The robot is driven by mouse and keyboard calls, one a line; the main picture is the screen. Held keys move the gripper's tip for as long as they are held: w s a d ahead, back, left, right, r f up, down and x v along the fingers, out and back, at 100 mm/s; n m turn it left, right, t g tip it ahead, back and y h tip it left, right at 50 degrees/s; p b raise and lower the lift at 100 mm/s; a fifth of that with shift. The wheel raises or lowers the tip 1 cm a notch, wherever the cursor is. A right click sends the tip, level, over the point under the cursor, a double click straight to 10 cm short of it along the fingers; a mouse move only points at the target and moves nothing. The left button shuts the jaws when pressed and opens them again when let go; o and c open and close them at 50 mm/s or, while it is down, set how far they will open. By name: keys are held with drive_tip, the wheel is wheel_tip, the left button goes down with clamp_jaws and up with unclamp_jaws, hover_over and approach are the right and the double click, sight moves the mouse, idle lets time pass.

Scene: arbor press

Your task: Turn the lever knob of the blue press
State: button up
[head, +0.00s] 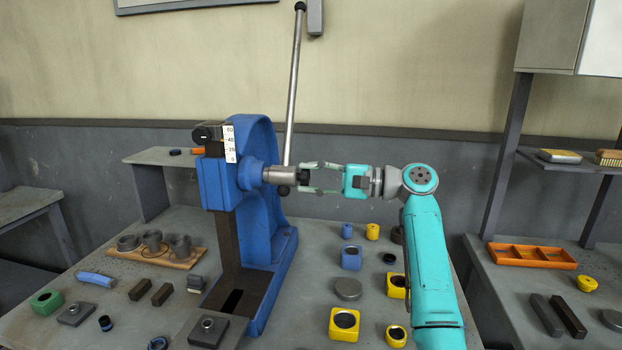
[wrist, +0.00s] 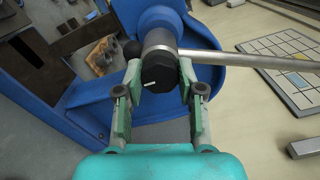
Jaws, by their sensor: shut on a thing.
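The blue press (head: 262,215) stands on the table left of centre in the head view, and its blue body fills the upper part of the wrist view (wrist: 180,110). Its steel lever (head: 294,95) points almost straight up from the grey hub (head: 279,175), with a dark ball at the top end. A black knob (wrist: 158,72) with a white mark sits on the end of the hub. My gripper (wrist: 160,80) reaches in from the right, level with the hub, its fingers on both sides of the knob and shut on it.
Yellow and blue blocks (head: 344,323) and round parts lie on the table below my arm. A wooden tray of grey cylinders (head: 155,252) is at the left. An orange tray (head: 532,256) sits on the right-hand table. The lever rises close beside my fingers.

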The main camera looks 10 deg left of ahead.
drive_tip(key=o, duration=1.1)
drive_tip(key=shift+o, duration=0.2)
drive_tip(key=d, duration=1.2)
drive_tip(key=shift+s, duration=0.15)
drive_tip(key=shift+s, duration=0.15)
